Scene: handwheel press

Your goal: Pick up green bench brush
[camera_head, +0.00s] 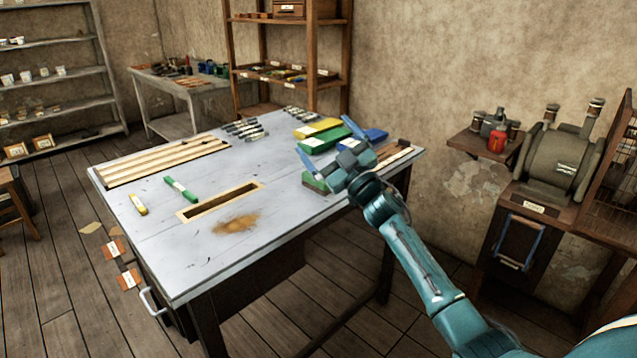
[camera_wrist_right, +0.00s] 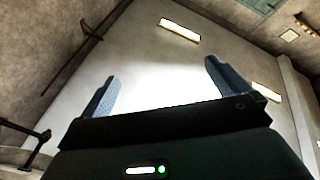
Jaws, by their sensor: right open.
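A green block with a brownish underside (camera_head: 315,183), which may be the green bench brush, sits at the workbench's right front edge, partly hidden by my right gripper. A slim green piece with a pale label (camera_head: 181,189) lies on the left part of the bench; I cannot tell for sure which is the brush. My right gripper (camera_head: 332,143) is over the bench's right side, pointing up. In the right wrist view its fingers (camera_wrist_right: 160,75) are spread with nothing between them. My left gripper is not in view.
The grey workbench (camera_head: 285,205) has a framed slot (camera_head: 220,201) and a brown dust patch (camera_head: 236,224). A yellow piece (camera_head: 138,204) lies at the left. Yellow, green and blue boxes (camera_head: 325,140) lie behind my gripper. A wall shelf (camera_head: 484,143) and grinder-like machine (camera_head: 555,160) stand right.

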